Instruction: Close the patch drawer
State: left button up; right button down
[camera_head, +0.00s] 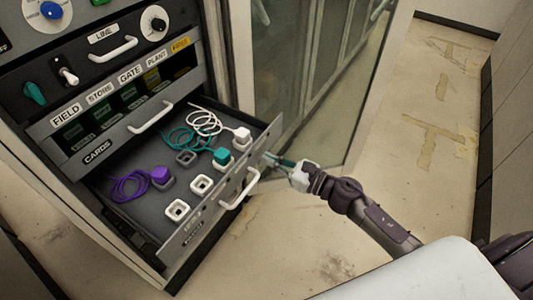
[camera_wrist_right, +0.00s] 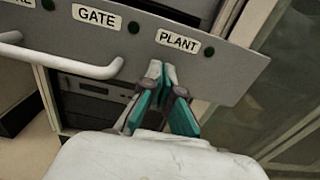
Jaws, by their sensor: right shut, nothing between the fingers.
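The patch drawer (camera_head: 212,217) stands pulled out at the bottom of the cabinet in the head view. It has a grey front, a white bar handle (camera_head: 240,190) and a dark tray inside. My right gripper (camera_head: 271,159) is at the right end of the drawer front, on its outer side. In the right wrist view the gripper's fingers (camera_wrist_right: 162,73) are shut and empty, against or just before the drawer front (camera_wrist_right: 232,70), below the PLANT label (camera_wrist_right: 178,41). I cannot tell if they touch. The handle (camera_wrist_right: 60,62) lies to their left. My left gripper is out of view.
The drawer holds a purple plug (camera_head: 160,175), a teal plug (camera_head: 222,156), a white plug (camera_head: 242,134) with cables, and several sockets. The cards drawer (camera_head: 115,143) above sticks out slightly. A glass-fronted cabinet (camera_head: 300,70) stands right; floor (camera_head: 420,120) there is clear.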

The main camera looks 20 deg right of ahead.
jog(key=shift+x, duration=0.8)
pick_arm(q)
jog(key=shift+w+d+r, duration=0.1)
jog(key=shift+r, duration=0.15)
pick_arm(e)
jog(key=shift+a, duration=0.1)
